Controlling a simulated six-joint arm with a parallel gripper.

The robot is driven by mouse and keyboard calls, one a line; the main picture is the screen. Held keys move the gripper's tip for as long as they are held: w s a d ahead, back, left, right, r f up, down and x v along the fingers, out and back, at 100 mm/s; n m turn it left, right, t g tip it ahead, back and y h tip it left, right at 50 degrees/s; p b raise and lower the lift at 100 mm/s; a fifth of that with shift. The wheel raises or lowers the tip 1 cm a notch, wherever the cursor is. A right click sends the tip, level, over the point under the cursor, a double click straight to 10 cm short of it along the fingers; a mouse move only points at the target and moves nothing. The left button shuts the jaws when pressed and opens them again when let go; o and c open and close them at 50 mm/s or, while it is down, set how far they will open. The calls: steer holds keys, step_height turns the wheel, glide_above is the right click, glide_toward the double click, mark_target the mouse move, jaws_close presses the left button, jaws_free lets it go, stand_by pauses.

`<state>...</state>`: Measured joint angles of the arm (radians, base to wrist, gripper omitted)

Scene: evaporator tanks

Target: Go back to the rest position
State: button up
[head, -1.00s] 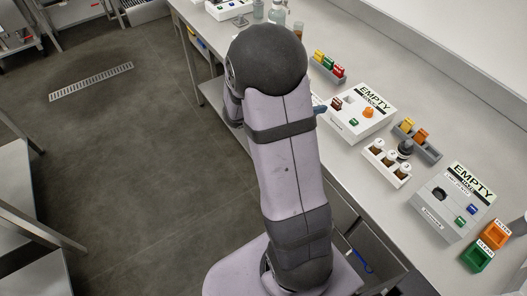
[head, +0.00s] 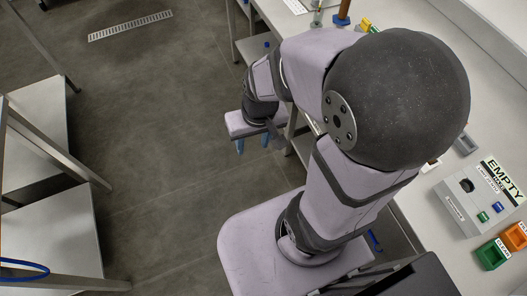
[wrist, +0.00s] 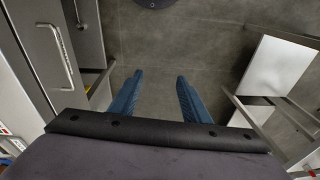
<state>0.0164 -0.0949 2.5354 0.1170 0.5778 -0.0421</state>
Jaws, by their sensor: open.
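My gripper (head: 254,143) hangs over the floor at the left of the bench, with its blue fingers pointing down. In the wrist view its two blue fingers (wrist: 156,95) stand well apart with only grey floor between them. It is open and holds nothing. My arm is folded, with its large dark elbow joint hiding much of the bench in the head view.
The bench (head: 416,209) runs along the right. Metal tables (head: 50,235) stand at the left. The floor (head: 160,130) between is clear.

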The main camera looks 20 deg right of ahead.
steer(key=shift+n+g+h, duration=0.4)
steer(key=shift+g, duration=0.3)
steer(key=s, duration=0.2)
steer(key=s+d, duration=0.1)
steer(key=s, duration=0.1)
steer(key=shift+d+r, duration=0.1)
steer(key=shift+d, duration=0.05)
step_height(320, 180, down, 7)
steer(key=b, duration=0.7)
step_height(320, 180, down, 22)
steer(key=b, duration=2.1)
steer(key=shift+r+b, duration=0.15)
steer(key=shift+b, duration=0.2)
steer(key=shift+r, duration=0.1)
